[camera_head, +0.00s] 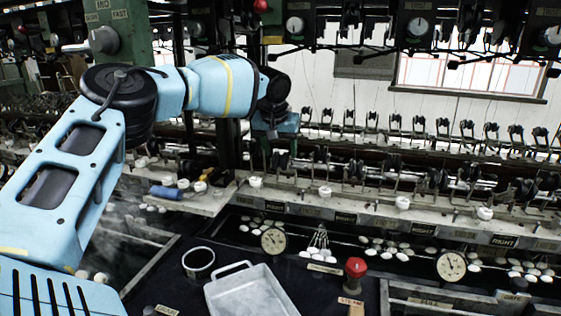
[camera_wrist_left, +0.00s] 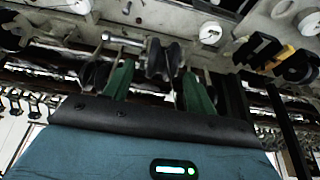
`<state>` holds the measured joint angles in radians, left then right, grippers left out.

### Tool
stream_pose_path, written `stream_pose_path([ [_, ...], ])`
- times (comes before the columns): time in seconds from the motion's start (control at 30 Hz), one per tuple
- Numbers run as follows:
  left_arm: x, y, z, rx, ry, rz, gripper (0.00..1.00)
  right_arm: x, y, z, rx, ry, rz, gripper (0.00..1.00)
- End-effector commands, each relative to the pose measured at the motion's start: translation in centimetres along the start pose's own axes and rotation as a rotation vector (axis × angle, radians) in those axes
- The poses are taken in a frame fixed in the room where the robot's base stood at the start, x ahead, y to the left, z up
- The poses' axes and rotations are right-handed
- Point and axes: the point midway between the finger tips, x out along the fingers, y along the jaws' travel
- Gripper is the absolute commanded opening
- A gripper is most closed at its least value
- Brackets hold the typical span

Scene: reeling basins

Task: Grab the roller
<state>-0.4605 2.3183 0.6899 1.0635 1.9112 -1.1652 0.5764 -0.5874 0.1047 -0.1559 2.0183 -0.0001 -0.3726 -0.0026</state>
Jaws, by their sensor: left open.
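My left arm reaches from the left over the basins to the machine's rail. My left gripper (camera_head: 275,138) points down there, its fingers small and dark in the head view. In the left wrist view, the open green fingers of the gripper (camera_wrist_left: 158,85) stand either side of a dark grooved roller (camera_wrist_left: 166,58). The roller lies beyond or between the fingertips; I cannot tell whether they touch it. A metal shaft with a bolt end shows beside it. In the head view the roller is not clear against the dark machinery. My right gripper is not in view.
A long row of reeling fittings and small white cups (camera_head: 403,202) lines the ledge. A blue cylinder (camera_head: 164,192) lies on the ledge at left.

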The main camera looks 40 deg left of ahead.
Motion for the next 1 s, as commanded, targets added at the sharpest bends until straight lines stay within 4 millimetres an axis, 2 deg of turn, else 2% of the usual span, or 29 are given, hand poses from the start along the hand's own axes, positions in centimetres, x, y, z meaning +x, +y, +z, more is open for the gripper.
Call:
stream_pose_path([
  [0.23, 0.09, 0.02, -0.01, 0.000, 0.001, 0.000, 0.56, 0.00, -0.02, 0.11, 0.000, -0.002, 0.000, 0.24],
  [0.6, 0.09, 0.00, -0.01, 0.000, 0.001, 0.000, 0.08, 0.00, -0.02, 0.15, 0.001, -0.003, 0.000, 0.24],
  [1.0, -0.64, 0.02, -0.34, 0.000, 0.003, 0.001, 0.08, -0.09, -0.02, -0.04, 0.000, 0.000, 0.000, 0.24],
])
